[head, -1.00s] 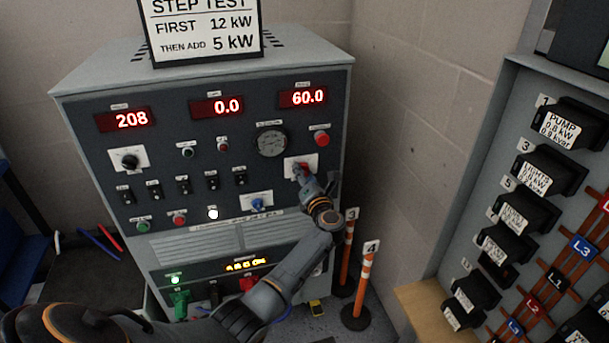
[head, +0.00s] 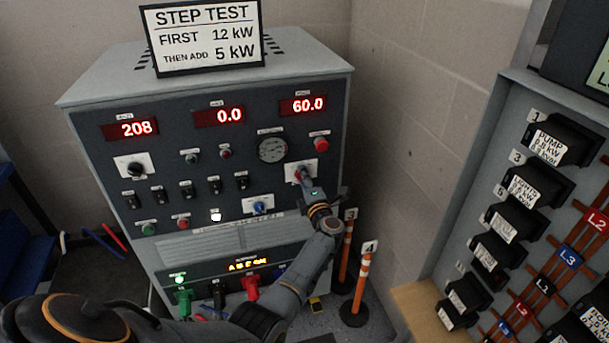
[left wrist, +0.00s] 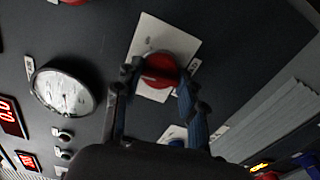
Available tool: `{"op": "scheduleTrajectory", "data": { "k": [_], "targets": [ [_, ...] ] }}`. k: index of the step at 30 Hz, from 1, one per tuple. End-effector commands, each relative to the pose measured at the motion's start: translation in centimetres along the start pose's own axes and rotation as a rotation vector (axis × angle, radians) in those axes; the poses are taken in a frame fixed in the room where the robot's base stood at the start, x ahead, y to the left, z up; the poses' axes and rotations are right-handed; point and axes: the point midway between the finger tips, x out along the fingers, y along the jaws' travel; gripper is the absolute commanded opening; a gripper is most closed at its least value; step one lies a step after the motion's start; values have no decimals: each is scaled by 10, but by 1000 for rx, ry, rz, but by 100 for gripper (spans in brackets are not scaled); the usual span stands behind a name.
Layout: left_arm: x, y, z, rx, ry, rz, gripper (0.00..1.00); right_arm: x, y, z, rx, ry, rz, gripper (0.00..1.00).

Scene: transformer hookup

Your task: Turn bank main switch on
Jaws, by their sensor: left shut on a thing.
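The bank main switch appears to be the red rotary knob on a white plate (head: 291,172), at the right of the load bank's dark front panel (head: 170,250). My left gripper (head: 302,176) reaches it from below. In the left wrist view, the red knob (left wrist: 160,68) sits between the two fingers of the left gripper (left wrist: 156,78), which are shut on it. The knob's grip bar lies roughly crosswise in that view. The plate's lettering is too small to read. My right gripper is not in view.
A round gauge (head: 272,149) and a red button (head: 321,144) sit above the switch. A blue knob (head: 259,207) is lower left. Orange posts (head: 361,285) stand right of the cabinet. A breaker panel (head: 500,130) is at the right.

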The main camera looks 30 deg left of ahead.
Motion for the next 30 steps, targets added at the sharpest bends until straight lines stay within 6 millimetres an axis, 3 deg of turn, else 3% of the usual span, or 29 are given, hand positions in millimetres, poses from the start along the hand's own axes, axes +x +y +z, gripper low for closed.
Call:
{"op": "scheduleTrajectory", "data": {
  "k": [18,30],
  "targets": [
    [-1,0,1,580,-2,-5,8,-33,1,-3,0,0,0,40],
    [-1,-2,0,845,-2,-4,8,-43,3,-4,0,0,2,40]
  ]
}}
